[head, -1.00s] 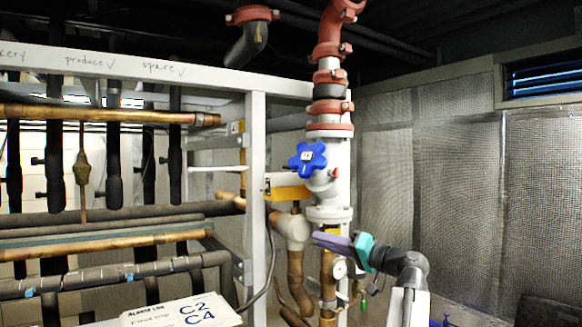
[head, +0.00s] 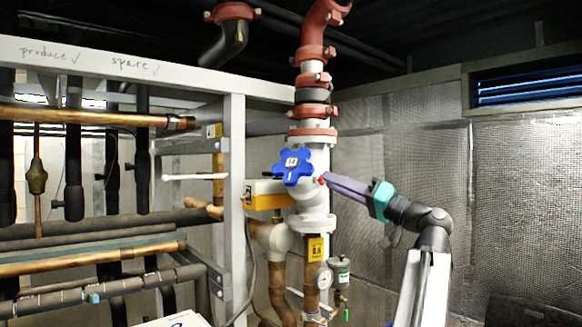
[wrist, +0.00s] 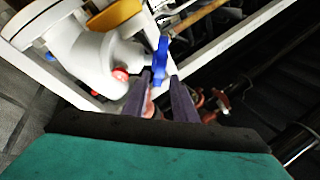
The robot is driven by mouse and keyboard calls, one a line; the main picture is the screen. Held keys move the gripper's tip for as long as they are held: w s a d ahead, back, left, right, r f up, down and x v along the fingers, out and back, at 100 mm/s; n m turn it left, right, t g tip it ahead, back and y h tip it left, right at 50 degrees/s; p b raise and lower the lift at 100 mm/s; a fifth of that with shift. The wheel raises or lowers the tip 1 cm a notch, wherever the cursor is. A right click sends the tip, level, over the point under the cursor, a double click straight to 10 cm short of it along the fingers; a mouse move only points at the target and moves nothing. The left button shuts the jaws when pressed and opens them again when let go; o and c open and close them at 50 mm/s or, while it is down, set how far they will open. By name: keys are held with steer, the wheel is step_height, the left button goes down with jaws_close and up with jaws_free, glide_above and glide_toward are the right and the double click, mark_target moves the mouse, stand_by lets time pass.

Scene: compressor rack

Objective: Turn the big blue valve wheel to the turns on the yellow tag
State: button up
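The blue valve wheel (head: 294,166) has several rounded lobes and a white label at its hub. It is mounted on the white valve body (head: 313,200). In the wrist view the wheel (wrist: 160,60) shows nearly edge-on, just beyond the fingertips and in line with the gap. My gripper (head: 327,181) is at the right of the wheel, its purple fingers pointing left. In the wrist view my gripper (wrist: 159,80) has its fingers apart with nothing held. Whether a finger touches the wheel I cannot tell. A yellow tag (head: 316,248) hangs below the valve; its dark writing is too small to read surely.
A yellow box (head: 265,194) sits left of the valve body. A small red part (wrist: 120,74) on the body lies close to the fingers. A gauge (head: 324,279) and a grey canister (head: 340,270) stand below. The white frame post (head: 234,170) is at the left.

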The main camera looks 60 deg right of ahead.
mark_target(301, 169)
steer(key=p+x, duration=0.5)
steer(key=x, duration=0.8)
steer(key=shift+w, duration=0.4)
steer(key=shift+c, duration=0.3)
jaws_close()
